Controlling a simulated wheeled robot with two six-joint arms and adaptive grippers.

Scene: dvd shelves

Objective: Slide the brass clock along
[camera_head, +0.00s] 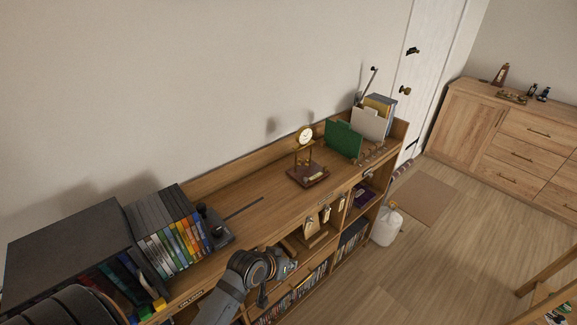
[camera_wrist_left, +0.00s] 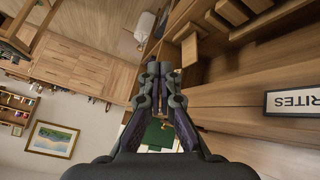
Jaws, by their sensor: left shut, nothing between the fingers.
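The brass clock (camera_head: 305,136) has a round pale dial on columns over a dark wooden base. It stands upright on the wooden shelf top (camera_head: 262,190), near the middle of its length. My left gripper (camera_head: 288,268) is at the front of the shelf unit, nearer the camera than the clock and apart from it. In the left wrist view my left gripper (camera_wrist_left: 160,70) has its fingertips together, with nothing seen between them. I cannot make out the clock in the wrist view. My right gripper is not in view.
Dark cases and a row of discs (camera_head: 175,235) stand left of the clock. A green folder (camera_head: 343,140) and a pale file holder (camera_head: 369,123) stand to its right. A dark thin strip (camera_head: 243,208) lies on the shelf top. Wooden pieces (camera_head: 312,226) sit below its front edge.

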